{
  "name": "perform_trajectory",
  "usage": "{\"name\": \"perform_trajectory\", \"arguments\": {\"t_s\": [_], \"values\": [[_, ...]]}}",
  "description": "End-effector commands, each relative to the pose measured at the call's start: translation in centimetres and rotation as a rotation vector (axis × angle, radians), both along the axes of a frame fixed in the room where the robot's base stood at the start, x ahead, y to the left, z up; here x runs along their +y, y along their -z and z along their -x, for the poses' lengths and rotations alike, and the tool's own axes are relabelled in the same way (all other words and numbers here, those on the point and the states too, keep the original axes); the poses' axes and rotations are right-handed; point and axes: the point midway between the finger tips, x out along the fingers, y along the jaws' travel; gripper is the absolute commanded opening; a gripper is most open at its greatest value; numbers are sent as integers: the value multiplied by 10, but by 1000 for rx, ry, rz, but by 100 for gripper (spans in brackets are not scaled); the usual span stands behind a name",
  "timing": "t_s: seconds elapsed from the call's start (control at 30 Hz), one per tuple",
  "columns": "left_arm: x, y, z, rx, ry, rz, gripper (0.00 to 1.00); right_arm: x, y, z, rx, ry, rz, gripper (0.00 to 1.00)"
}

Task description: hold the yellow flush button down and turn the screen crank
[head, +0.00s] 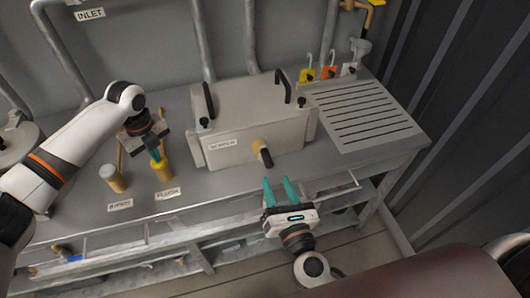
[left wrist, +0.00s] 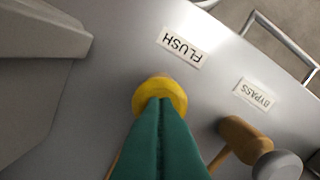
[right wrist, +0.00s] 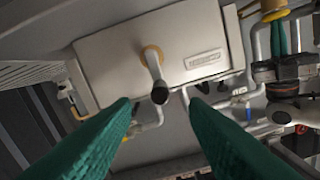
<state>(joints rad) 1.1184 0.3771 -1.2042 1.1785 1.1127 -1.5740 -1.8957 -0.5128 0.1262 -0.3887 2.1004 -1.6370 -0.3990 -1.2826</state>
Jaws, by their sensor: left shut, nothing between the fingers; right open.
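The yellow flush button (head: 163,173) stands on the grey bench beside its FLUSH label (head: 168,193). My left gripper (head: 155,157) is shut with its tips over the button. In the left wrist view the closed tips (left wrist: 160,101) overlap the yellow button (left wrist: 158,90) and appear to rest on it; how far it is pressed cannot be told. The screen crank (head: 259,147), with a brass hub and black handle, is on the front of the light grey box. My right gripper (head: 281,184) is open and empty in front of it. The right wrist view shows the crank (right wrist: 153,62) between the spread fingers, beyond their tips.
The bypass handle (head: 115,180) stands left of the button. The light grey box (head: 235,110) has black handles on its lid. A slotted drain panel (head: 365,112) and several coloured tags (head: 328,72) are at the right. Rails run along the bench front.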

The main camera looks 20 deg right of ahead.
Motion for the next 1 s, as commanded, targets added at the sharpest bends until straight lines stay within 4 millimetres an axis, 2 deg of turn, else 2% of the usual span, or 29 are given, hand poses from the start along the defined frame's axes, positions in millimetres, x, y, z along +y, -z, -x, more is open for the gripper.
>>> {"name": "perform_trajectory", "arguments": {"t_s": [0.3, 0.5, 0.67, 0.93, 1.0], "values": [[0, 2, 1, 4, 1, -1, 0, 0, -1, -65, -4, 0, -4, 41], [0, 2, 1, 4, 1, -1, 0, 0, 0, -93, -1, -1, -4, 41], [0, 2, 1, 4, 0, -1, 0, 0, 0, -102, 0, 0, -5, 41], [0, 2, 1, 3, 0, -1, 0, 0, 1, -103, 2, -1, -6, 41], [0, 2, 1, 3, 0, -1, 0, 0, 1, -103, 1, 0, -6, 31]]}}
